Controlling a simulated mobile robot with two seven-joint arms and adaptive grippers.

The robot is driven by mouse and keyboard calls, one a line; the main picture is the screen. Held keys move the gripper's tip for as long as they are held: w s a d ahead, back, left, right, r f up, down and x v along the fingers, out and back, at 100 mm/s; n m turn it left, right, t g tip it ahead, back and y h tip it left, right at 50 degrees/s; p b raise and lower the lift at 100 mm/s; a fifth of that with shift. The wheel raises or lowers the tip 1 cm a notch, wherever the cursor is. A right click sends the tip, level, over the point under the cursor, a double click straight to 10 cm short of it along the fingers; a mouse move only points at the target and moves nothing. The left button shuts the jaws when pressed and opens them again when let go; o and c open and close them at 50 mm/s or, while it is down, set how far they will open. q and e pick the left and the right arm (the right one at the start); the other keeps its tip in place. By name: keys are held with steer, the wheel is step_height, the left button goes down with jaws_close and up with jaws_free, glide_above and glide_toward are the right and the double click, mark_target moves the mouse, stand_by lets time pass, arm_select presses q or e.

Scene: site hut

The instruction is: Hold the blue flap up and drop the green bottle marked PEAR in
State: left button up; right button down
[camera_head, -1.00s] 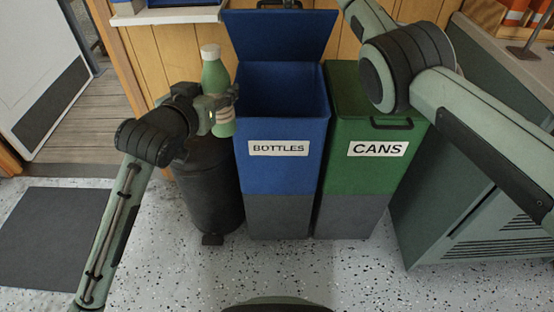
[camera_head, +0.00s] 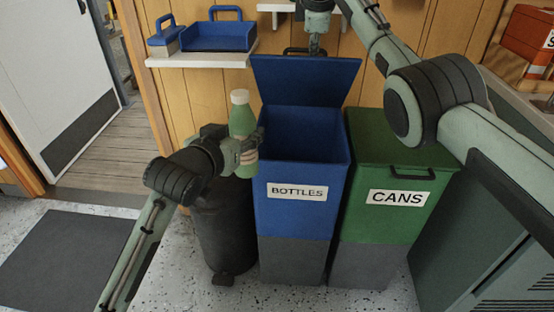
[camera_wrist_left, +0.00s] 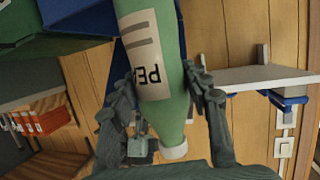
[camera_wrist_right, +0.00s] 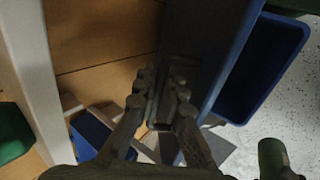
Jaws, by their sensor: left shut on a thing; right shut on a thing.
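The green bottle (camera_head: 243,120), with a pale cap, is upright in my left gripper (camera_head: 248,150), left of the blue bin (camera_head: 292,212) labelled BOTTLES. In the left wrist view the bottle (camera_wrist_left: 157,60) shows part of its label, the letters "PE", between the fingers. The blue flap (camera_head: 305,80) stands raised at the bin's back, leaving the opening clear. My right gripper (camera_head: 316,45) is at the flap's top edge, shut on its dark handle (camera_head: 292,51). In the right wrist view the fingers (camera_wrist_right: 165,88) close on a dark, shadowed part.
A green bin (camera_head: 392,222) labelled CANS stands right of the blue one, lid shut. A black bin (camera_head: 225,232) stands under my left gripper. A wall shelf (camera_head: 200,61) with a blue tray (camera_head: 230,38) is behind. A grey cabinet (camera_head: 480,235) is at right.

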arm_select(q)
steer(key=w+d, duration=0.5)
steer(key=w, duration=0.7)
arm_select(e)
steer(key=shift+d+f, duration=0.1)
arm_select(q)
step_height(320, 180, down, 7)
steer(key=shift+a+f, duration=0.2)
steer(key=o, duration=1.1)
steer(key=s+a, duration=0.3)
steer(key=s+a+r, duration=0.1)
steer(key=s+a, duration=0.2)
steer(key=s+a+r, duration=0.1)
steer(key=s+a, duration=0.3)
